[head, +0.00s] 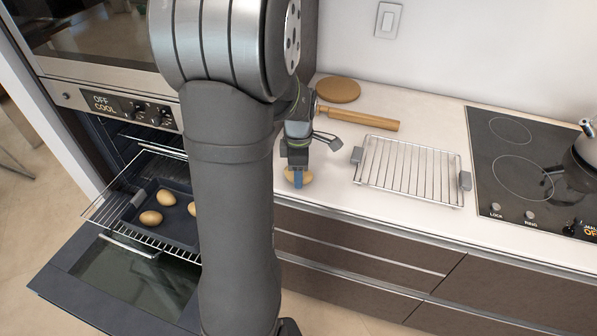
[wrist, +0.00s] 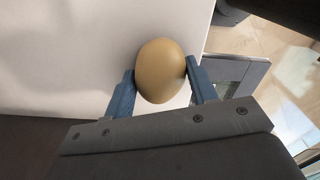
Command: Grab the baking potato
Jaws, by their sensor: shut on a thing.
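My gripper (wrist: 160,88) is shut on a baking potato (wrist: 160,68), with one blue finger on each side of it in the wrist view. In the head view, the potato (head: 305,176) shows behind the blue fingers of my gripper (head: 298,178), at the left front edge of the white counter. I cannot tell whether the potato touches the counter. Several other potatoes (head: 151,218) lie on a dark tray (head: 172,188) on the rack of the open oven. My arm hides part of that tray.
A wire rack (head: 410,168) with grey end grips lies on the counter. A rolling pin (head: 358,118) and a round wooden board (head: 338,90) lie behind. A cooktop (head: 520,165) with a kettle (head: 588,150) is at right. The oven door (head: 125,280) hangs open at left.

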